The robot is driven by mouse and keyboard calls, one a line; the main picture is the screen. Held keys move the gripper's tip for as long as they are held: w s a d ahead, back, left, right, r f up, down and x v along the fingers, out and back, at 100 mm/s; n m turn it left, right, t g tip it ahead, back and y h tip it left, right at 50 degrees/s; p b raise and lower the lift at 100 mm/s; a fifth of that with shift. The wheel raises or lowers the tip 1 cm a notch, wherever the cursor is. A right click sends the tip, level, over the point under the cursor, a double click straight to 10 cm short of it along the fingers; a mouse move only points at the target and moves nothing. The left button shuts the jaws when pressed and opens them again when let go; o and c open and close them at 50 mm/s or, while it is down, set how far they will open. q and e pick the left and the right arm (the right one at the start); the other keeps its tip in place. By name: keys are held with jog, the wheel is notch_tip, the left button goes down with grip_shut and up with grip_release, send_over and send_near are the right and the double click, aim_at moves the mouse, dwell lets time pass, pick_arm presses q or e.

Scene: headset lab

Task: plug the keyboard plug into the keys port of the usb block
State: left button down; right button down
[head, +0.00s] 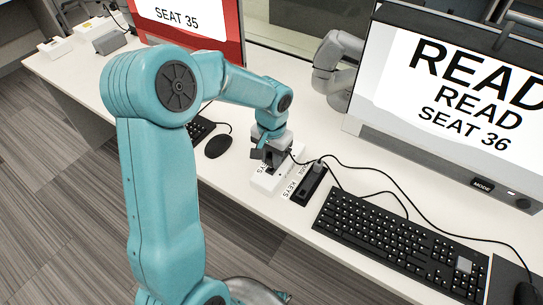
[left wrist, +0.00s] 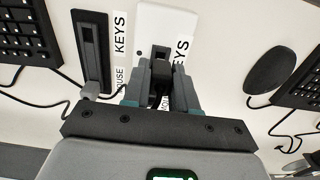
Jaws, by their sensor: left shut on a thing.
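My left gripper (head: 270,154) is over the white usb block (head: 264,184), pointing down. In the left wrist view its two fingers (left wrist: 164,85) are shut on a dark plug (left wrist: 161,62), taken to be the keyboard plug. The plug is at the white block (left wrist: 155,20), near its KEYS label (left wrist: 183,50); the fingers hide whether it is seated in a port. A black block (head: 306,184) stands beside the white one, with its own KEYS label (left wrist: 120,32). A grey plug (left wrist: 95,90) is at its mouse end. My right gripper is not in view.
A black keyboard (head: 395,240) lies to the right, with cables crossing the white desk near the blocks. A mouse (head: 218,146) and another keyboard (head: 198,130) are to the left. Monitors (head: 450,105) stand behind. The desk's front edge is close to the blocks.

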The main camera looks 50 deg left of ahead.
pick_arm(q)
jog(key=shift+f, duration=0.2)
jog(key=shift+f+b, duration=0.3)
jog(key=shift+b, duration=0.15)
jog(key=shift+f+b, duration=0.45)
jog(key=shift+f, duration=0.1)
jog(key=c, duration=0.8)
grip_release()
notch_tip(320, 180, up, 16)
jog(key=p, duration=0.2)
jog(key=shift+r, duration=0.2)
